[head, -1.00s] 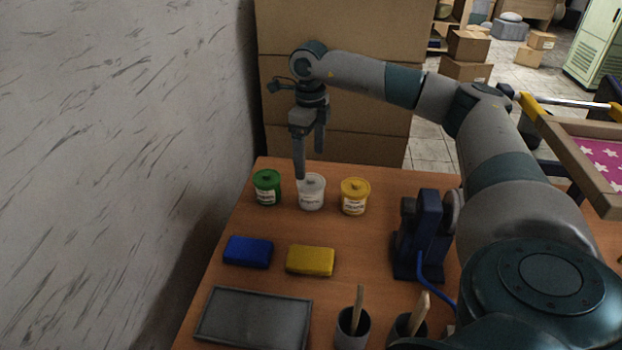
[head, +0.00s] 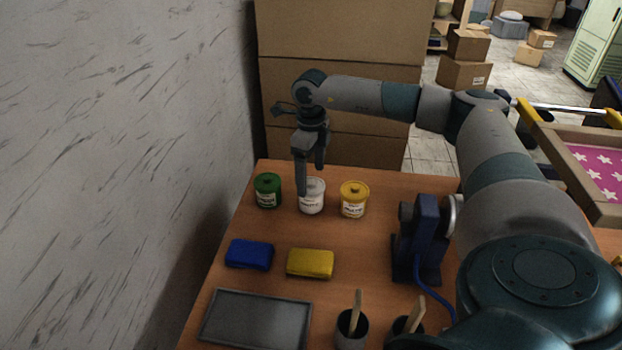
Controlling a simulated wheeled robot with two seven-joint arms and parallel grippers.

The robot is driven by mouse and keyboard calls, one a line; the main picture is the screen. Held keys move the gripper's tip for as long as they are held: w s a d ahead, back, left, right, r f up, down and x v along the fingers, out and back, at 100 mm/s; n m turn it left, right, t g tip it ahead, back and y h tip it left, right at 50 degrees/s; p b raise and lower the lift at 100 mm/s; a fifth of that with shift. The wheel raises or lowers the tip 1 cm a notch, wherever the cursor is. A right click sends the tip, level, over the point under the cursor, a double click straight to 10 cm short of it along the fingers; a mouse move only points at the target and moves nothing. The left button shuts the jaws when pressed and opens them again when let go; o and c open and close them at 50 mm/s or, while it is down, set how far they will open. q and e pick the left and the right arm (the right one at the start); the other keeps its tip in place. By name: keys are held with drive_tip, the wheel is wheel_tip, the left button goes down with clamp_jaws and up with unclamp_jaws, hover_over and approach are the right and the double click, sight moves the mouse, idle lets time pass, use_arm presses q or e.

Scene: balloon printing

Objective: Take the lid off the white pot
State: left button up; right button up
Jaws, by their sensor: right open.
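The white pot (head: 313,203) stands upright on the brown table, between the green pot (head: 267,191) and the yellow pot (head: 353,200). Its lid (head: 313,184) is on it, partly hidden by my right gripper. My right gripper (head: 311,181) points down over the white pot and is open, with one finger in front of the pot's left side and the other, shorter in view, behind its top. I cannot tell whether the fingers touch the lid. My left gripper is not in view.
A blue block (head: 249,254) and a yellow block (head: 310,263) lie nearer on the table. A grey tray (head: 257,320), two dark cups with wooden handles and a blue device (head: 421,240) stand in front and right. A wall is at left, cardboard boxes behind.

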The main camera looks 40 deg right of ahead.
drive_tip(key=shift+f, duration=0.75)
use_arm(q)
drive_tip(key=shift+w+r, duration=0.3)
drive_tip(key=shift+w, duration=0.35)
use_arm(e)
drive_tip(key=shift+c, duration=0.6)
